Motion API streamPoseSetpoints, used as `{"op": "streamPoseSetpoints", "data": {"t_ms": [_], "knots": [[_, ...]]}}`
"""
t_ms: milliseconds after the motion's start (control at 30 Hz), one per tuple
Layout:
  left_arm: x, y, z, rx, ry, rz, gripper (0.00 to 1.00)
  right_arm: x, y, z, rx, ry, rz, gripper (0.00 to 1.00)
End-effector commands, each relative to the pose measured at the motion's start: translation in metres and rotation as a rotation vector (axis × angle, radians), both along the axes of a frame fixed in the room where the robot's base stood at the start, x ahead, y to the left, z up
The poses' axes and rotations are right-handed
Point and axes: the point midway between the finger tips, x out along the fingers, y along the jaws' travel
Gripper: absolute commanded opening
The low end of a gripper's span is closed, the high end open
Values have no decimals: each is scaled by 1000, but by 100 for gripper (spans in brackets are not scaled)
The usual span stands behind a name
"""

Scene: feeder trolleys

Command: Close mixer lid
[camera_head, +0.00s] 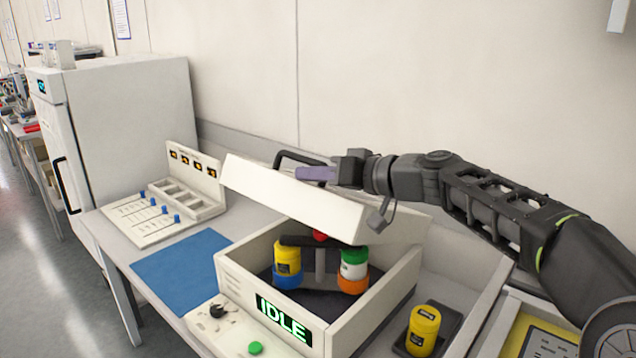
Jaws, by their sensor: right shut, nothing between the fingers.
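The mixer (375,312) is a white box on the table with a green "IDLE" display on its front. Its lid (292,202) is raised and tilted over the opening, partly open. Inside are a yellow jar with a blue holder (287,262) and a green-and-white jar with an orange holder (353,268), on a rotor with a red knob. My right gripper (312,174) is shut and empty, at the top of the lid next to its black handle (290,156). I cannot tell whether it touches the lid. My left gripper is not in view.
A yellow jar (423,331) stands in a black holder right of the mixer. A blue mat (182,268) and a white rack with blue pegs (150,215) lie to the left. A green button (255,348) is on the front panel. A white cabinet (135,120) stands behind left.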

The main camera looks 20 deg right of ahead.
Motion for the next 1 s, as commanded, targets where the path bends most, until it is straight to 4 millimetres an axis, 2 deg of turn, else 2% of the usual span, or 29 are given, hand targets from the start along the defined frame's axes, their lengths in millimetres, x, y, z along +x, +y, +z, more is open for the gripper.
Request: {"op": "streamPoseSetpoints", "data": {"t_ms": [33, 100, 300, 500, 700, 1000], "knots": [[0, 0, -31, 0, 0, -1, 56, -3, 6, -24, -22, -16, 2, 0], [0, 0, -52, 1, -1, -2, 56, -8, 14, -37, -57, -36, 3, 0], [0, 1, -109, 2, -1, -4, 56, -20, 35, -73, -153, -93, 3, 0], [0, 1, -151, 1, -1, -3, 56, -29, 50, -103, -238, -143, 2, 0], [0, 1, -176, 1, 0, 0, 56, -34, 58, -122, -294, -175, 0, 0], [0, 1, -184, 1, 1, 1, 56, -36, 61, -128, -321, -189, 0, 0]]}}
